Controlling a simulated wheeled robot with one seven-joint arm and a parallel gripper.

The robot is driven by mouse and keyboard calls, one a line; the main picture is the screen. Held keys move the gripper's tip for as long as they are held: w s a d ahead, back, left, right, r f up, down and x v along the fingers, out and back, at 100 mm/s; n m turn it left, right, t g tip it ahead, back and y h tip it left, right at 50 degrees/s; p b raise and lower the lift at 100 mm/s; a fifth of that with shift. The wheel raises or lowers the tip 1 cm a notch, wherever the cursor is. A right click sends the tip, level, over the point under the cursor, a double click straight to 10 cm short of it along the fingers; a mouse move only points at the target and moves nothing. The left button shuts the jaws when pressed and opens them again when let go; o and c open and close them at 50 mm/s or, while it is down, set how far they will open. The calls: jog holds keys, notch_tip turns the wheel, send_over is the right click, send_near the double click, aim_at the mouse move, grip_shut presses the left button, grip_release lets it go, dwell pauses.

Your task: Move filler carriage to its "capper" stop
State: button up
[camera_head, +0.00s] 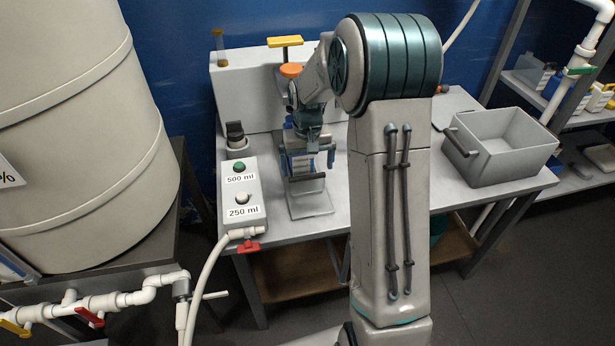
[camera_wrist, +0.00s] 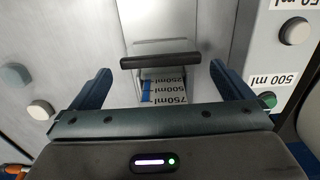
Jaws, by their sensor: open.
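A dark horizontal bar handle (camera_wrist: 161,62) lies between and slightly beyond the spread fingers of my gripper (camera_wrist: 161,70) in the wrist view. It looks like the filler carriage's handle, but I cannot be sure. The bar also shows in the head view (camera_head: 305,178), just below my gripper (camera_head: 308,150), above a pale plate (camera_head: 312,205) on the bench. My gripper is open and no contact with the bar is visible. A label strip (camera_wrist: 164,87) reading 250, 500 and 750 ml shows behind the bar. No "capper" marking is readable.
A control box (camera_head: 241,195) with 500 ml and 250 ml buttons stands left on the bench (camera_head: 290,232). A grey open bin (camera_head: 510,160) stands at the right end. A large pale tank (camera_head: 80,130) is at far left, with pipes and a hose (camera_head: 205,275) below.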

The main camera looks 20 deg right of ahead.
notch_tip(320, 180, up, 7)
dwell(0.4)
